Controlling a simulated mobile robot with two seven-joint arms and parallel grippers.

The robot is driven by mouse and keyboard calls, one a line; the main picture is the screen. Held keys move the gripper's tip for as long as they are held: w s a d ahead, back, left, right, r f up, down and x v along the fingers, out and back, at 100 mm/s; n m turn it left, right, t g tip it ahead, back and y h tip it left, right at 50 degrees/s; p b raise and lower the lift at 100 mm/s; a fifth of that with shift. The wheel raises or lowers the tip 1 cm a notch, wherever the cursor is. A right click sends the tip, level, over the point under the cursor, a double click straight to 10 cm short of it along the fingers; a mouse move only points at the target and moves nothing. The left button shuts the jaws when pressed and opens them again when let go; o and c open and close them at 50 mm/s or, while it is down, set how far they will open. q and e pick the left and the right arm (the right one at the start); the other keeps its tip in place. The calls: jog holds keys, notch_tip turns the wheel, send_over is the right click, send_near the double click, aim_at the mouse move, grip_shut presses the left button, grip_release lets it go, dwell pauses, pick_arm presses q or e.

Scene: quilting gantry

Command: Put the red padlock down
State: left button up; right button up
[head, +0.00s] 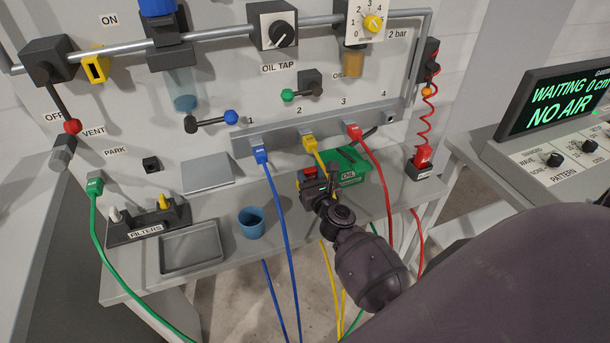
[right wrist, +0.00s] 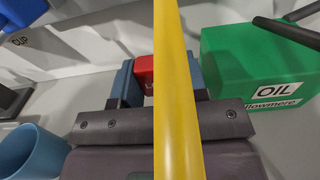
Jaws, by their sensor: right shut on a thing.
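The red padlock (head: 309,171) is between the fingers of my right gripper (head: 311,180), just left of the green oil can in the head view. In the right wrist view the padlock (right wrist: 146,76) shows as a red block between two blue-grey fingers (right wrist: 143,82). The gripper is shut on it. The yellow hose hides part of the padlock and the right finger. I cannot tell whether the padlock touches the shelf (head: 279,222). My left gripper is not in view.
The green oil can (head: 352,178) stands close on the right. A blue cup (head: 251,224) and an empty grey tray (head: 191,248) are to the left. Blue (head: 281,225), yellow (right wrist: 178,90) and red (head: 381,190) hoses hang around the gripper. Some shelf right of the cup is bare.

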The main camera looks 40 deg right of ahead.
jog(key=shift+x, duration=1.7)
jog(key=f+b, duration=0.3)
jog(key=shift+w+f, duration=0.25)
jog(key=shift+r, duration=0.2)
jog(key=shift+f, duration=0.15)
jog(key=o, duration=1)
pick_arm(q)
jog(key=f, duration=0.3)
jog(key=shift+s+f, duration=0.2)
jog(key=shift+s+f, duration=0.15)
pick_arm(e)
jog(key=shift+f, duration=0.1)
